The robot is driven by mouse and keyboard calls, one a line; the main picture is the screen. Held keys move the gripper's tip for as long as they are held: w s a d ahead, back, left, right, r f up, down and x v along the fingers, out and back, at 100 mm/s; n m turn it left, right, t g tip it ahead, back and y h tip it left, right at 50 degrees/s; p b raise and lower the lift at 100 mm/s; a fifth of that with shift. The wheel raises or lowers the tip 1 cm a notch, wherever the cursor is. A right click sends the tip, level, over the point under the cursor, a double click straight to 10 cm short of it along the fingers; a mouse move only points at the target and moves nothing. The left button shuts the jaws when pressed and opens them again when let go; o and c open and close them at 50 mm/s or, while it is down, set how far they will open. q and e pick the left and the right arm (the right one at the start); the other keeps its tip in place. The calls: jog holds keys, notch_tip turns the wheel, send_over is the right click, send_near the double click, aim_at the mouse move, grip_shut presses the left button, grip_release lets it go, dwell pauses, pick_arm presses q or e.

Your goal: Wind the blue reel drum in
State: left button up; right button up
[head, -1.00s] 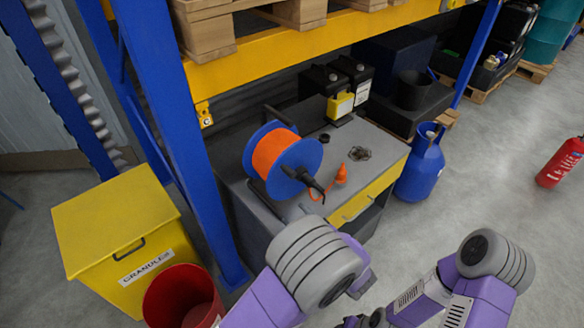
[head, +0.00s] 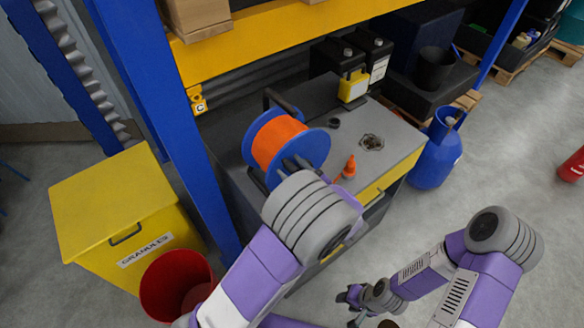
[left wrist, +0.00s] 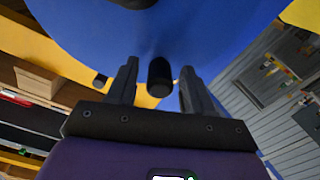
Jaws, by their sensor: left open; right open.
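The reel drum, with blue flanges (head: 318,146) and an orange winding (head: 272,140), stands on the grey bench (head: 400,140). My left gripper (head: 297,166) is at the drum's near flange, partly hidden by my left arm. In the left wrist view the blue flange (left wrist: 215,40) fills the top. A dark crank knob (left wrist: 160,78) stands between the two open fingers of my left gripper (left wrist: 160,68), with a gap on each side. My right gripper (head: 350,296) is low in front of the bench, open and away from the drum.
An orange cone (head: 350,167) and a dark metal part (head: 371,142) sit right of the drum. A blue gas bottle (head: 436,155) stands beside the bench. The yellow granules bin (head: 115,205), red bucket (head: 176,284) and blue rack post (head: 165,130) are left.

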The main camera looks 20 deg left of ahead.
pick_arm(q)
jog(key=shift+w+a, duration=0.2)
jog(key=shift+a, duration=0.1)
grip_shut()
